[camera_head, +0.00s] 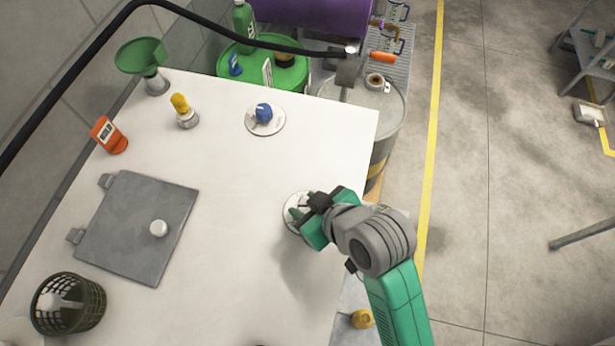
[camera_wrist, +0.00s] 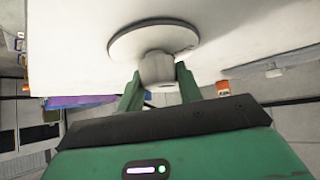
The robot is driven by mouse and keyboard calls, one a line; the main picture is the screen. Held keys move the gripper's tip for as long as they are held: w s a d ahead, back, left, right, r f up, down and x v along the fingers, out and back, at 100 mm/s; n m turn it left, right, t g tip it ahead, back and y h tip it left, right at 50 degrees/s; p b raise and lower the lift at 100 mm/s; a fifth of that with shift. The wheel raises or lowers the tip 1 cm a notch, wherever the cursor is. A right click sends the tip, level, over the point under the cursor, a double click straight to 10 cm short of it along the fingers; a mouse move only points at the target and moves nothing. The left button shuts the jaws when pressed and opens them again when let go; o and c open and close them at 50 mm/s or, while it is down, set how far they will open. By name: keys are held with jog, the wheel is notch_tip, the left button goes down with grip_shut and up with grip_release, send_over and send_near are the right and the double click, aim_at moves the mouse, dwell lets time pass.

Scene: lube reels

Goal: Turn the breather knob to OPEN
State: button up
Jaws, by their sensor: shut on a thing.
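A pale grey knob (camera_wrist: 157,68) stands out from a round plate (camera_wrist: 150,37) on the white panel in the wrist view. My gripper (camera_wrist: 156,84) has one green finger on each side of the knob and is shut on it. In the head view my gripper (camera_head: 304,214) is at the round white plate (camera_head: 289,222) near the right edge of the panel and hides most of the knob. A second knob, blue (camera_head: 264,112), sits on another round white plate farther up. I cannot read any OPEN mark on either plate.
The white panel (camera_head: 225,190) also holds a grey hatch (camera_head: 130,215) with a white knob, a yellow-topped fitting (camera_head: 183,110), an orange bottle (camera_head: 109,135), a green funnel (camera_head: 145,60) and a dark basket (camera_head: 68,303). A black hose (camera_head: 220,33) crosses the top left. Drums stand beyond the panel.

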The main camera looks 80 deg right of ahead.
jog(key=m+g+h+p, duration=0.1)
jog(key=p, duration=0.1)
jog(key=m+g+h+p, duration=0.1)
jog(key=m, duration=0.1)
jog(key=shift+w+r+m+p, duration=0.1)
jog(key=shift+r+m+p, duration=0.2)
jog(key=shift+r+p, duration=0.05)
jog(key=m+g+p, duration=0.2)
jog(key=shift+m+h, duration=0.4)
jog(key=shift+f+m+g+p, duration=0.15)
jog(key=shift+m+g+p, duration=0.4)
jog(key=shift+m+g, duration=0.6)
jog(key=shift+f+m+g+p, duration=0.15)
jog(key=shift+m+g+p, duration=0.55)
jog(key=shift+m, duration=0.75)
jog(key=shift+g, duration=0.25)
jog(key=o, duration=1)
jog(key=b+v, duration=0.1)
jog(key=v, duration=0.6)
jog(key=shift+a+r, duration=0.2)
jog(key=shift+a, duration=0.1)
